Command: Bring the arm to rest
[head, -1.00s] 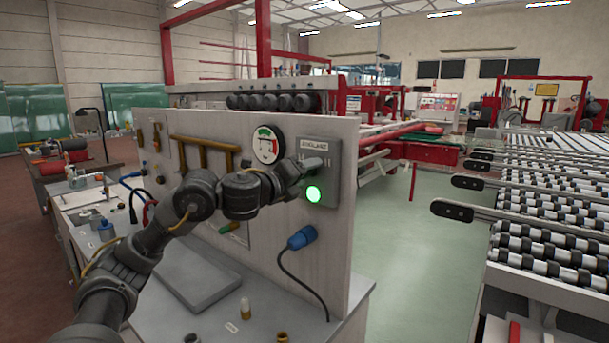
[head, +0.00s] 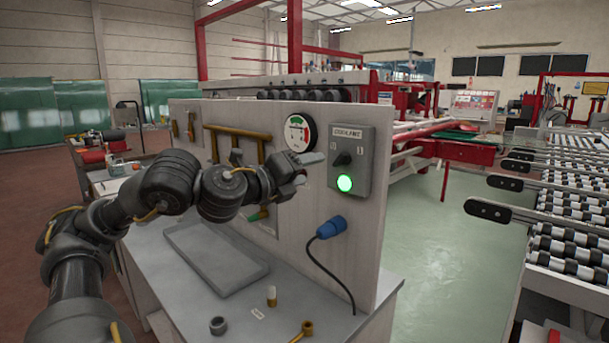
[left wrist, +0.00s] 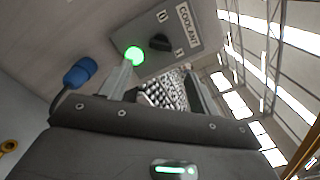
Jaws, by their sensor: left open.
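My left gripper (head: 308,168) is open and empty, in front of the upright panel, left of the coolant switch box and apart from it. The grey switch box (head: 366,166) carries a COOLANT label, a black rotary knob (head: 343,159) and a lit green lamp (head: 344,183). In the left wrist view both fingers of the gripper (left wrist: 160,85) stand apart with nothing between them. The knob (left wrist: 160,42) and lamp (left wrist: 134,54) show beyond the fingers there. My left arm is bent and reaches in from the left. My right gripper is out of view.
The panel (head: 345,250) stands on a grey bench (head: 250,310) with a flat tray (head: 215,262) and small fittings. A blue plug (head: 332,227) with a cable sticks out below the box. A roller conveyor (head: 570,240) lies right, beyond open green floor (head: 440,240).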

